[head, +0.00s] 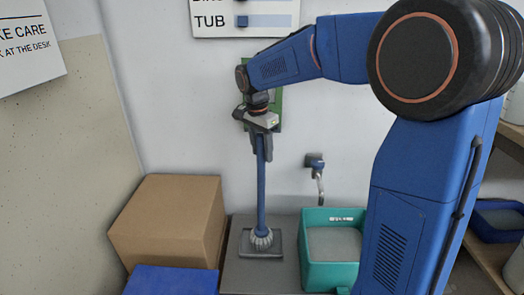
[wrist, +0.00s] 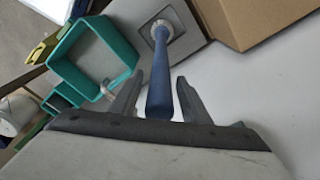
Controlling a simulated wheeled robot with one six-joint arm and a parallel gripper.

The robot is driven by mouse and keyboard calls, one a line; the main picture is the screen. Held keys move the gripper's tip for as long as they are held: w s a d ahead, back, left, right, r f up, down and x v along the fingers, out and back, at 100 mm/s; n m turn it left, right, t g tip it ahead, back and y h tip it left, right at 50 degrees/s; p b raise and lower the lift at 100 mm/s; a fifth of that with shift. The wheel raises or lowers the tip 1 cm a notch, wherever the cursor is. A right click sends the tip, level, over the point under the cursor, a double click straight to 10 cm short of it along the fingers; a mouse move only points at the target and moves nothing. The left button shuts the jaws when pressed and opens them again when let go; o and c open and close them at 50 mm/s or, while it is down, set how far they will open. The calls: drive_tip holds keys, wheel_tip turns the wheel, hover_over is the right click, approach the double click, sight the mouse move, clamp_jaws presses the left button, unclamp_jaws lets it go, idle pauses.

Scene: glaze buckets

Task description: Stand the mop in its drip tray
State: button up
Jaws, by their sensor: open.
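The mop has a blue handle (head: 261,190) and a pale, ribbed head (head: 261,240). It stands upright, its head in the grey drip tray (head: 276,251) on the grey surface by the wall. My gripper (head: 262,145) is at the top of the handle, pointing down. In the wrist view the blue handle (wrist: 159,90) lies between the spread fingers of my gripper (wrist: 160,76), with gaps on both sides. The drip tray (wrist: 190,45) shows beyond it, around the mop head. The underside of the head is hidden.
A cardboard box (head: 165,222) stands left of the tray, with a blue box (head: 172,281) in front. A teal tub (head: 318,274) stands close on the right, below a wall fitting (head: 315,162). Shelves (head: 488,262) are at the far right.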

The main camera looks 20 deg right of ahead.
drive_tip(key=r, duration=0.8)
drive_tip(key=a+r, duration=0.1)
drive_tip(key=r, duration=0.3)
drive_tip(key=shift+s+a, duration=0.1)
drive_tip(key=shift+s, duration=0.2)
drive_tip(key=shift+s+r, duration=0.15)
drive_tip(key=shift+s, duration=0.25)
drive_tip(key=s+d+f+n+t, duration=0.1)
drive_tip(key=s+d+f+n, duration=0.15)
drive_tip(key=s, duration=0.65)
drive_tip(key=s+d+f+n+t, duration=0.1)
drive_tip(key=s+d+n, duration=0.3)
drive_tip(key=s, duration=0.5)
drive_tip(key=s+d+f+n+t+y, duration=0.1)
drive_tip(key=s+d+f+n+t, duration=0.1)
drive_tip(key=s+f+n, duration=0.4)
drive_tip(key=s+f, duration=0.5)
drive_tip(key=s, duration=0.3)
drive_tip(key=shift+s+f, duration=0.15)
drive_tip(key=shift+s, duration=0.1)
